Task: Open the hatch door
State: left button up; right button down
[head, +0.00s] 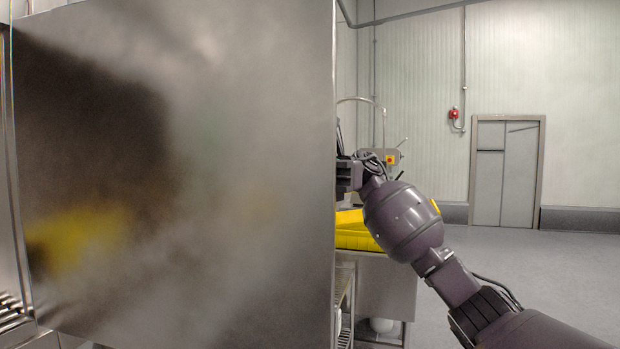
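The hatch door (190,170) is a large brushed-metal panel that fills the left half of the head view. It stands close in front of me, with blurred dark and yellow reflections on its face. My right arm comes in from the lower right. My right gripper (347,174) is at the door's right edge, and its fingers are partly hidden by the panel. I cannot tell whether they touch the door or are open or shut. My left gripper is not in view.
A metal frame and conveyor rollers (12,312) show left of the panel. Behind my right arm, yellow crates (353,236) sit on a steel table (388,283). Open grey floor (550,280) lies to the right, with a closed grey door (505,172) in the far wall.

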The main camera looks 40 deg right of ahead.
dwell(0.3)
jog(key=c, duration=1.1)
grip_release()
jog(key=w+d, duration=0.2)
jog(key=d, duration=0.8)
jog(key=shift+d+b, duration=0.3)
jog(key=shift+d, duration=0.05)
